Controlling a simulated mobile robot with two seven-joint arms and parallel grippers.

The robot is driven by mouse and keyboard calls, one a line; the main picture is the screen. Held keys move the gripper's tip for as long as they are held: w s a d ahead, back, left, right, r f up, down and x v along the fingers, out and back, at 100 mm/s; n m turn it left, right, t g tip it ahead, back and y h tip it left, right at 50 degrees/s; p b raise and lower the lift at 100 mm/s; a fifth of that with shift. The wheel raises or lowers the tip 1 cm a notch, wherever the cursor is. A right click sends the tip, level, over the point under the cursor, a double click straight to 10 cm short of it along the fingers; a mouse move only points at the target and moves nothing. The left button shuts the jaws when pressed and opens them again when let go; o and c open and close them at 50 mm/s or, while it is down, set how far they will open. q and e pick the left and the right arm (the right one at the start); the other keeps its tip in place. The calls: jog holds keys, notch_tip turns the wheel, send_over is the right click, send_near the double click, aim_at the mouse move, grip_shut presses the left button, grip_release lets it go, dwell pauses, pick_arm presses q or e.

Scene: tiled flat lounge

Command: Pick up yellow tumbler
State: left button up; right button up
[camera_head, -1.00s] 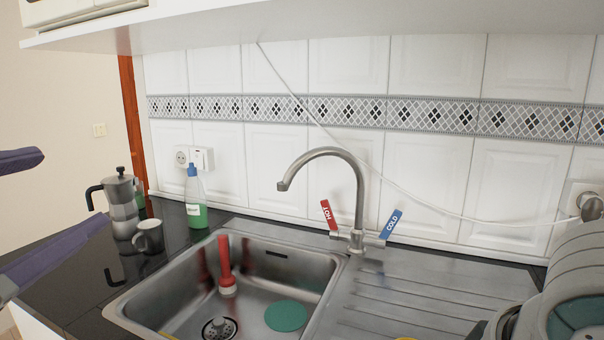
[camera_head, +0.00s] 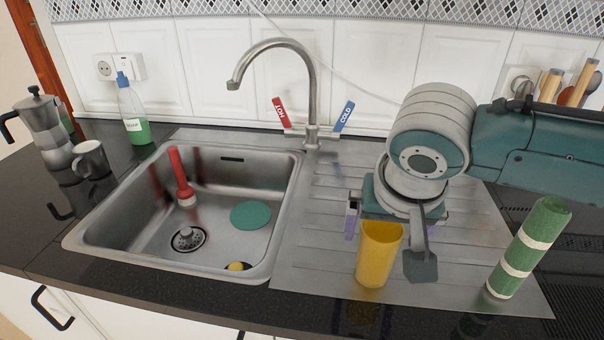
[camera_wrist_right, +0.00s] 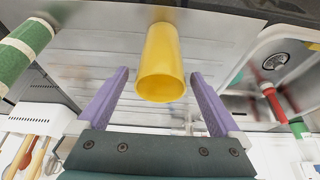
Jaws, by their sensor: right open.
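The yellow tumbler (camera_head: 377,258) stands upright on the ribbed steel drainer (camera_head: 315,262), right of the sink basin. My right gripper (camera_head: 385,232) is at the tumbler, with its arm coming in from the right. In the right wrist view the yellow tumbler (camera_wrist_right: 161,65) lies in line with the gap between the purple fingers of my right gripper (camera_wrist_right: 158,80). The fingers are apart and a gap shows on both sides of the tumbler. In the head view my wrist and gripper hide part of the drainer behind it. My left gripper is not in view.
A green striped roll (camera_head: 528,248) stands at the drainer's right end. The sink basin (camera_head: 120,250) holds a red-handled plunger (camera_head: 181,178) and a green disc (camera_head: 250,215). The tap (camera_head: 312,95) rises behind. A moka pot (camera_head: 44,130), mug (camera_head: 91,159) and green bottle (camera_head: 132,112) stand at left.

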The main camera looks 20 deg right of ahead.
jog(key=shift+b+x, duration=0.3)
jog(key=shift+x, duration=1.2)
jog(key=shift+a, duration=0.1)
jog(key=shift+c, duration=0.2)
jog(key=c, duration=1.3)
jog(key=shift+r, duration=0.1)
jog(key=shift+c, duration=0.2)
